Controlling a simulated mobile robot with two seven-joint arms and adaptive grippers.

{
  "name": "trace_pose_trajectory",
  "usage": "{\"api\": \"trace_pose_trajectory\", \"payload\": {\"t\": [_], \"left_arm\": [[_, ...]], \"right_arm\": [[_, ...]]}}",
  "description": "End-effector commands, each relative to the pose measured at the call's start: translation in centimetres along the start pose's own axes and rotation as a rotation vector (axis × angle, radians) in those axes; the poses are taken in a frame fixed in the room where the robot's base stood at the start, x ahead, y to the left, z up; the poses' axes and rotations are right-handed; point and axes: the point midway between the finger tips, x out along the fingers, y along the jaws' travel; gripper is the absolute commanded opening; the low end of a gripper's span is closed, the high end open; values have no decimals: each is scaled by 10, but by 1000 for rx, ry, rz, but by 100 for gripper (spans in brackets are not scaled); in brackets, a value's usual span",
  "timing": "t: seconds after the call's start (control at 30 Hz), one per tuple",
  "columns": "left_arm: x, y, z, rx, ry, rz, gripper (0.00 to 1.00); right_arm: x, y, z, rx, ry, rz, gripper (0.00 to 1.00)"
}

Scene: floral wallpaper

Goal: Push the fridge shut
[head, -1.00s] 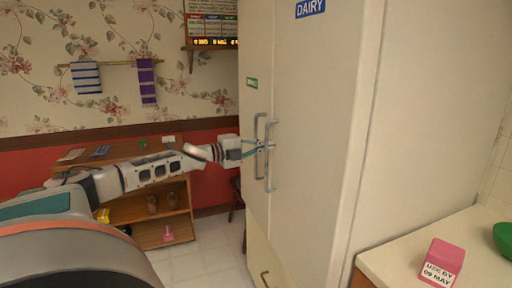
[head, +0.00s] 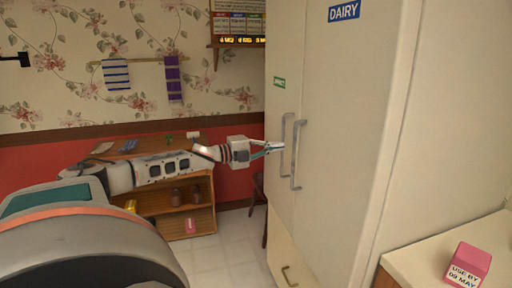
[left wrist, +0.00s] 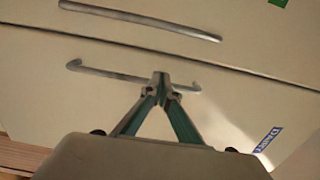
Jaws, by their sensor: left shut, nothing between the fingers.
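The fridge (head: 345,120) is tall and cream, with two upper doors side by side and a blue DAIRY label on the right one. Each upper door has a long grey vertical handle, left (head: 285,145) and right (head: 297,155). In the left wrist view the shut fingertips (left wrist: 162,78) overlap one handle (left wrist: 105,72); contact cannot be told. The seam between the doors shows as a dark line; whether a door stands slightly ajar is unclear. My right gripper is out of view.
A counter (head: 425,262) with a pink USE BY box (head: 467,264) stands right of the fridge. A wooden shelf unit (head: 188,215) stands by the back wall, behind my left arm. A dark chair (head: 258,190) is partly hidden left of the fridge. Pale floor (head: 235,250) is clear.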

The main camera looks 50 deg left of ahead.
Motion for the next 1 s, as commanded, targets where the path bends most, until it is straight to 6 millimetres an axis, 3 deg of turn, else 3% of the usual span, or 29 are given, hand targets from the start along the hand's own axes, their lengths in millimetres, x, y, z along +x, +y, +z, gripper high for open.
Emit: {"api": "trace_pose_trajectory", "payload": {"t": [0.13, 0.7, 1.0], "left_arm": [[-10, -4, 1, -2, -1, -1, 0], [-55, -2, 4, -2, -2, 0, 0], [-68, -1, 5, 0, -2, 0, 0]], "right_arm": [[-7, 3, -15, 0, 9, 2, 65], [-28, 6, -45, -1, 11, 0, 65], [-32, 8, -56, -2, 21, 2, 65]]}}
